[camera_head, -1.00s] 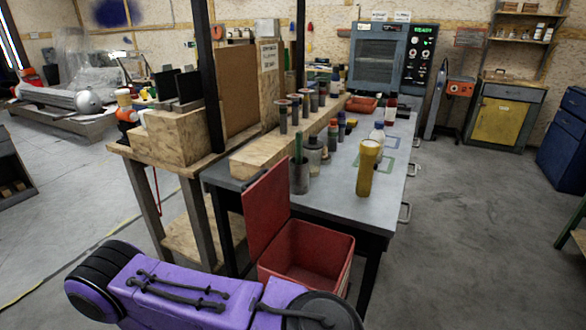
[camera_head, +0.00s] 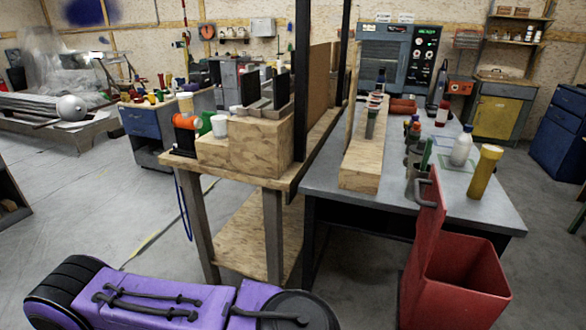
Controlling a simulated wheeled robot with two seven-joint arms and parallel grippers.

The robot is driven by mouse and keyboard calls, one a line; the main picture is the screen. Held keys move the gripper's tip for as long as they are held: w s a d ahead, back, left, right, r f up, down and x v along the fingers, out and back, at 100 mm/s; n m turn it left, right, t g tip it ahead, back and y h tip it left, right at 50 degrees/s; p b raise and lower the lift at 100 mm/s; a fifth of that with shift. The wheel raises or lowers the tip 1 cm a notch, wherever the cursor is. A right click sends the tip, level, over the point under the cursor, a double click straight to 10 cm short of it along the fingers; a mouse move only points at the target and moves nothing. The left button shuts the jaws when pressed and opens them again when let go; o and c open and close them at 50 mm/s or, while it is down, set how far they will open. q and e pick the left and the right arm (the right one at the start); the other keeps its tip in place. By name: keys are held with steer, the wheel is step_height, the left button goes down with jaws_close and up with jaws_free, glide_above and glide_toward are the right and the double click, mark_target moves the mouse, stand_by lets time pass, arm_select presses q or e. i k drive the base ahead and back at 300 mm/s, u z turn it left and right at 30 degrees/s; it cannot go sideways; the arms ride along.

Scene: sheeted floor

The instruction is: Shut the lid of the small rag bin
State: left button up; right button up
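The small rag bin (camera_head: 456,297) is a red square bin at the lower right of the head view, on the floor in front of the grey worktable. Its lid (camera_head: 425,235) stands upright on the bin's left side, with a dark handle near its top. The bin's mouth is open and the inside looks empty as far as it shows. A purple arm of mine lies across the bottom left, apart from the bin. Neither of my grippers is in view.
The grey worktable (camera_head: 335,194) stands behind the bin and carries bottles and a yellow cylinder (camera_head: 485,171). A wooden bench (camera_head: 228,178) with blocks stands left of it. Floor is open at the left (camera_head: 80,200) and far right.

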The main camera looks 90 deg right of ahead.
mark_target(432, 212)
steer(key=i, duration=0.4)
steer(key=z, duration=4)
steer(key=i, duration=1)
steer(key=z, duration=0.6)
steer(key=k, duration=1.2)
steer(key=u, duration=0.5)
steer(key=i, duration=1.05)
